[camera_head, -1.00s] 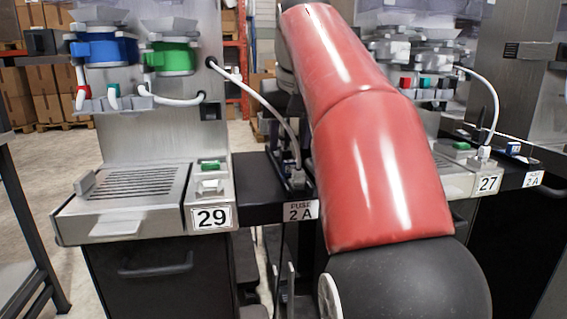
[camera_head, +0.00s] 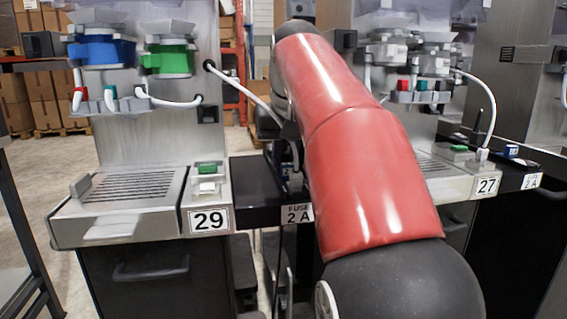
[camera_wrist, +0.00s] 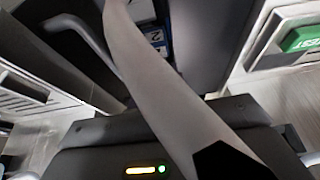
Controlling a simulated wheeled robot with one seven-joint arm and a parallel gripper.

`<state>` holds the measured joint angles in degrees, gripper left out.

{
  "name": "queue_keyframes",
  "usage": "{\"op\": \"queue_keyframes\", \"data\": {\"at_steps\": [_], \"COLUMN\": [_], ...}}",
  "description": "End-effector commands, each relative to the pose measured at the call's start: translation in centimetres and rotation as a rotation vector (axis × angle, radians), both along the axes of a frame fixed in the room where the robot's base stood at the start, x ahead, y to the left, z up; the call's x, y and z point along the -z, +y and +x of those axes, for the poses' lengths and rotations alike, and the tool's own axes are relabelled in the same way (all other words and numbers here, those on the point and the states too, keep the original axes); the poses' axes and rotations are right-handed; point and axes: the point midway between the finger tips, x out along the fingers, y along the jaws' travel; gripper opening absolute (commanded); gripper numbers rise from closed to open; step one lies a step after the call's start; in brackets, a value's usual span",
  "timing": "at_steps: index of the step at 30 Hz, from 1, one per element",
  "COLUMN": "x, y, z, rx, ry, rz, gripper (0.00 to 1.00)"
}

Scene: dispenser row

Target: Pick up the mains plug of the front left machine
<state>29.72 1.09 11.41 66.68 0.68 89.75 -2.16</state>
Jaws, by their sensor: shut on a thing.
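The front left machine (camera_head: 120,130), labelled 29, stands at the left in the head view. Its pale mains cable (camera_head: 235,82) runs from a black grommet on the panel down to the right, behind my red arm. In the wrist view the cable (camera_wrist: 150,85) looms large and crosses from top to bottom. My gripper (camera_wrist: 105,155) shows its dark body and lit strip along the bottom of the wrist view. It is shut on the mains plug; the plug itself and the fingertips are mostly hidden by the cable and my arm.
A dark ledge with a "FUSE 2A" label (camera_head: 298,214) lies right of machine 29. Machine 27 (camera_head: 455,175) stands further right, with its own cable (camera_head: 488,105). A green button (camera_head: 206,168) sits on machine 29. Open floor lies at the left, with boxes behind.

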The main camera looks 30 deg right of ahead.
Motion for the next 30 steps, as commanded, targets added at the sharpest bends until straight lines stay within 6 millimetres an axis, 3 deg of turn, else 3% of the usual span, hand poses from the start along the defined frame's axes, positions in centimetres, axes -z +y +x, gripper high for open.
{"op": "queue_keyframes", "data": {"at_steps": [10,21,30], "x": [-1.1,-7.4,-9.6], "y": [0.0,0.0,0.0], "z": [0.0,0.2,0.1], "rx": [0.000,-0.001,-0.002], "ry": [-0.001,-0.004,-0.002], "rz": [0.000,-0.001,-0.001], "gripper": [0.00,0.00,0.00]}}
